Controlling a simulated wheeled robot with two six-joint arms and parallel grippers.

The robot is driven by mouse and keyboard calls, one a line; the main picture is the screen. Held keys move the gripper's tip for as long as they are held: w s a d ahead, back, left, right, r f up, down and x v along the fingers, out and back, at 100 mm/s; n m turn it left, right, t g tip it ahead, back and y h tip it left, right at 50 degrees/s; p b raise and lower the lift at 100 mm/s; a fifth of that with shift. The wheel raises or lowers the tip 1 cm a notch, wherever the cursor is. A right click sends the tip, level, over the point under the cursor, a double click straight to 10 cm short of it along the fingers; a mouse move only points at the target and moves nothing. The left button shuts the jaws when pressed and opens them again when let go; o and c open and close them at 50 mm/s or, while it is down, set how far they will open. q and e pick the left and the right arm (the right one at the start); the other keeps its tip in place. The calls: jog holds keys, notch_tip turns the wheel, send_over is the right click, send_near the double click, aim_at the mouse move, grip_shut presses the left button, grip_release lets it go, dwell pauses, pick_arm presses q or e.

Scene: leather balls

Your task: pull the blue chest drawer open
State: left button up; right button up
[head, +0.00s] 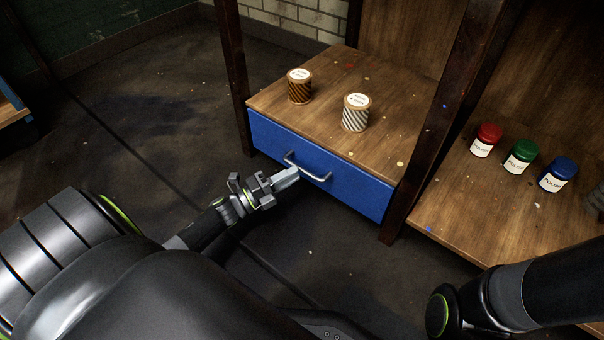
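The blue drawer (350,190) sits under a wooden top in the dark-framed shelf unit, its front looking about level with the frame. A curved metal handle (318,176) is on its front. My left gripper (295,172) reaches in from the lower left, its pale fingers at the handle's middle. They overlap the bar in the head view; I cannot tell whether they are closed around it or only near it. My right arm shows at the lower right, but its gripper is out of view.
A brown-striped spool (299,87) and a grey-striped spool (356,113) stand on the wooden top. Red (486,141), green (520,157) and blue (557,175) jars stand on the right shelf. A dark post (430,130) is right of the drawer. The floor before it is clear.

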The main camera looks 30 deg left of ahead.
aim_at(302, 168)
pick_arm(q)
jog(key=shift+b+x, duration=0.5)
jog(key=shift+x, duration=1.55)
jog(key=shift+c, duration=0.4)
grip_shut()
